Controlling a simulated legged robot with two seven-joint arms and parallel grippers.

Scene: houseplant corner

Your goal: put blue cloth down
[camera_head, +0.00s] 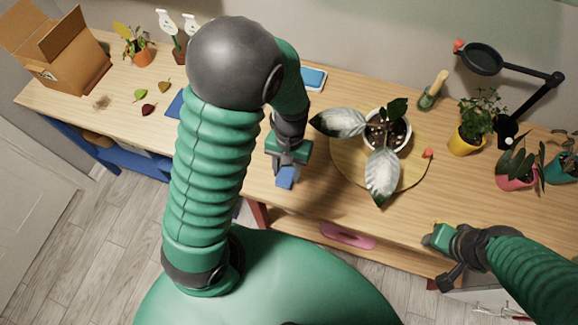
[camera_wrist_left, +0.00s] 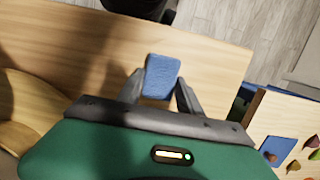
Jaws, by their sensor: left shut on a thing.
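The blue cloth (camera_head: 285,178) is a small folded block between the fingertips of my left gripper (camera_head: 284,168), over the front part of the wooden table, left of the potted plant. In the left wrist view the blue cloth (camera_wrist_left: 162,76) sits between both fingers of my left gripper (camera_wrist_left: 160,95), which is shut on it. I cannot tell whether the cloth touches the tabletop. My right gripper (camera_head: 437,238) is at the table's front edge on the right. Its fingers are too small to read.
A plant in a white pot (camera_head: 385,135) stands on a round wooden board (camera_head: 345,178). A blue mat (camera_wrist_left: 278,150) lies on the table, partly hidden by my left arm in the head view. Several small pots and a black lamp (camera_head: 520,75) stand at the right. A cardboard box (camera_head: 62,60) stands at far left.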

